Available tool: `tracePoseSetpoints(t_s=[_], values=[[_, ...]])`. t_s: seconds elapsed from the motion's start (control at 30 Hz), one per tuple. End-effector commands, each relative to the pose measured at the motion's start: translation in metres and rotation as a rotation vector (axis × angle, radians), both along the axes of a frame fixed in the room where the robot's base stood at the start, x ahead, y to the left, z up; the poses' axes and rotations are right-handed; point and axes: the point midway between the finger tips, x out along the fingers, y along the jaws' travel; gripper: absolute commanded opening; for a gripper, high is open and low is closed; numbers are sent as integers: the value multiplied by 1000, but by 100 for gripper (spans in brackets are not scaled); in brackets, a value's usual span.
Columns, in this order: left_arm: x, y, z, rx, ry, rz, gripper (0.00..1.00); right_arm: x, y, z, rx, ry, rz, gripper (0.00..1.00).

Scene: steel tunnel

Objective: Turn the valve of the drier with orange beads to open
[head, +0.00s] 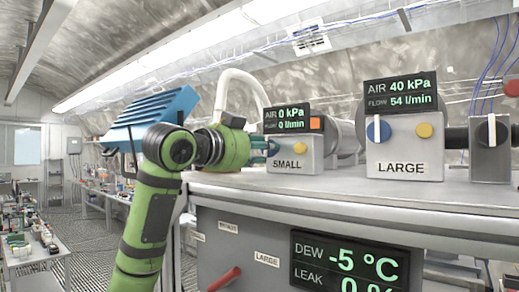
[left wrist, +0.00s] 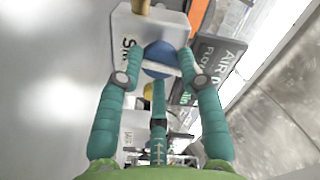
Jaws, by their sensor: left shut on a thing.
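The SMALL box (head: 296,163) stands on the bench top, with a yellow button and an orange patch (head: 316,124) beside its display. I cannot make out beads in the patch. My left gripper (head: 270,148) reaches the box's left side and hides its knob in the head view. In the left wrist view my left gripper (left wrist: 163,66) has its teal fingers closed around the blue valve knob (left wrist: 158,53) with a white bar across it. An orange surface (left wrist: 197,14) shows beside the box there. My right gripper is not in view.
The LARGE box (head: 399,151) stands to the right, with a blue knob (head: 379,130) whose white bar is upright. The small display (head: 287,118) reads 0 kPa and 0 l/min; the large display (head: 401,92) reads 40 kPa and 54 l/min. A red handle (head: 224,279) is below.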

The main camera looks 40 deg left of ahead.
Motion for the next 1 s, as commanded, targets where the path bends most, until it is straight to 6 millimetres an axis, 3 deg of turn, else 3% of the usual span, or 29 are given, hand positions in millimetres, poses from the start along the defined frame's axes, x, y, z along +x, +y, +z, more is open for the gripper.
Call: tracePoseSetpoints(t_s=[0.3,0.83,0.87,0.9,1.0], values=[[0,0,2,-122,5,0,5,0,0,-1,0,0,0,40],[-1,1,3,-145,3,0,5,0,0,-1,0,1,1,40],[-1,1,3,-145,3,0,42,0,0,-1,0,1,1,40],[-1,1,3,-145,3,0,58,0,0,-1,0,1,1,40],[-1,1,3,-144,4,1,61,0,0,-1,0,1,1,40]])
